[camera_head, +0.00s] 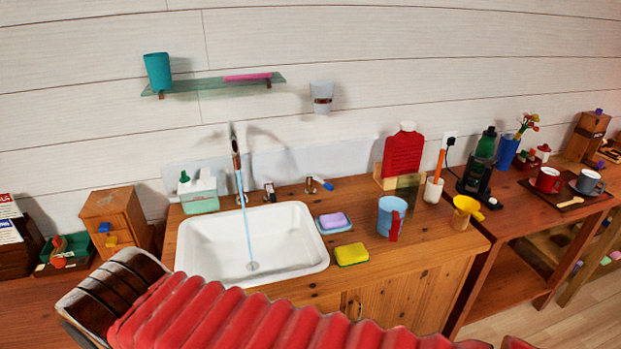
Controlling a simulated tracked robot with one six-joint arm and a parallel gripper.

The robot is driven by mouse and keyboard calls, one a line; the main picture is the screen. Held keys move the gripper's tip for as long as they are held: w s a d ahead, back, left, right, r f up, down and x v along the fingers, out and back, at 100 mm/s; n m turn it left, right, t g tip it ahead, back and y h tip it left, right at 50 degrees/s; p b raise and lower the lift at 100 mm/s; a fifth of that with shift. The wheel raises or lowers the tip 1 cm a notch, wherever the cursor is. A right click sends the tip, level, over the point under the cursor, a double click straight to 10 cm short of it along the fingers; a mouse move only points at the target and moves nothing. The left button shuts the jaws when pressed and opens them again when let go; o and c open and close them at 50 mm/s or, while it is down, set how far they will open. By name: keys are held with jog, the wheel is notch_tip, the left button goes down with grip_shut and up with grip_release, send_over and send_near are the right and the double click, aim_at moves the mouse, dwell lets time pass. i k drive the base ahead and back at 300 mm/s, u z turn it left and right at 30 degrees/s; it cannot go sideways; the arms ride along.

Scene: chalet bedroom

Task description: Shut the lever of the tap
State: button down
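The tap (236,160) stands upright at the back of the white basin (321,262). A thin blue stream of water (246,225) runs from it down to the drain. A small metal fitting (269,192) stands just right of the tap. Farther right, a short handle with a blue tip (326,185) sticks out at the back of the counter. I cannot tell for certain which of these is the tap's lever. A large red ribbed form (230,323) fills the lower foreground, in front of the washstand.
A soap dispenser caddy (198,192) stands left of the tap. Right of the basin are a purple sponge (333,220), a yellow sponge (352,254) and a blue cup (391,216). A glass shelf (205,84) with a teal tumbler (158,72) hangs above.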

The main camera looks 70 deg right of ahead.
aim_at(309, 177)
jog(key=u, duration=0.35)
jog(key=k, duration=1.2)
jog(key=z, duration=2.05)
jog(key=i, duration=0.5)
jog(key=u, duration=0.05)
